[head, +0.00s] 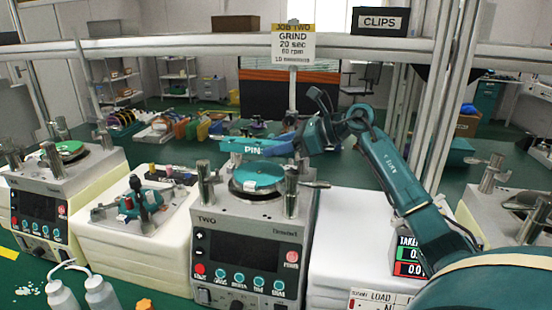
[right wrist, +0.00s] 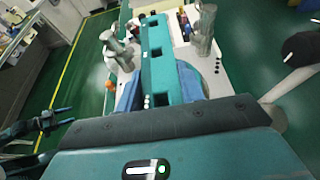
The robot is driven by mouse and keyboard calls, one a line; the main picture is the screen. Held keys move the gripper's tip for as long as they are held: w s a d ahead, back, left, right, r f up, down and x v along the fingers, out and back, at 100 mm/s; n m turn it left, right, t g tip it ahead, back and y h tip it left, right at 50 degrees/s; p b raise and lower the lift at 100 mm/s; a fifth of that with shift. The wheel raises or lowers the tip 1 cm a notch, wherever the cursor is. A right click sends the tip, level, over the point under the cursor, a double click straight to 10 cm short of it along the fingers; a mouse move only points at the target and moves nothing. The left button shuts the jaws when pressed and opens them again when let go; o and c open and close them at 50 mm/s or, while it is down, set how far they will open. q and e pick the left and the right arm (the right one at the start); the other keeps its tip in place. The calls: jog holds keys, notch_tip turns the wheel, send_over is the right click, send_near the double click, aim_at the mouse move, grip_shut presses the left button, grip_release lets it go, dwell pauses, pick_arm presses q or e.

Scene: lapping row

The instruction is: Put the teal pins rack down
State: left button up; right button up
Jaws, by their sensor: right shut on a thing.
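The teal pins rack (head: 255,147), a long bar marked "PIN", shows in the head view above the round teal plate (head: 258,176) of machine TWO. My right gripper (head: 290,143) reaches in from the right and is shut on the rack's right end. In the right wrist view the rack (right wrist: 156,47) runs away from the camera, with square dark holes in its top, between the blue fingers of my right gripper (right wrist: 160,92). A dark claw shape at the left edge there looks like my left gripper (right wrist: 50,122); its opening is unclear.
Machine TWO (head: 250,245) has upright metal posts beside its plate. A white stack (head: 345,240) stands to its right with a bare top. Another white stack (head: 135,245) at left bears a teal fixture (head: 140,200). Bottles (head: 100,292) stand in front; colored bins (head: 200,128) lie behind.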

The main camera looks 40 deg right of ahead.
aim_at(278, 175)
notch_tip(278, 175, down, 4)
jog(key=shift+r, duration=0.25)
jog(key=shift+f+b, duration=0.45)
jog(key=shift+f, duration=0.1)
jog(key=o, duration=1)
jog(key=shift+o, duration=0.2)
jog(key=shift+r, duration=0.1)
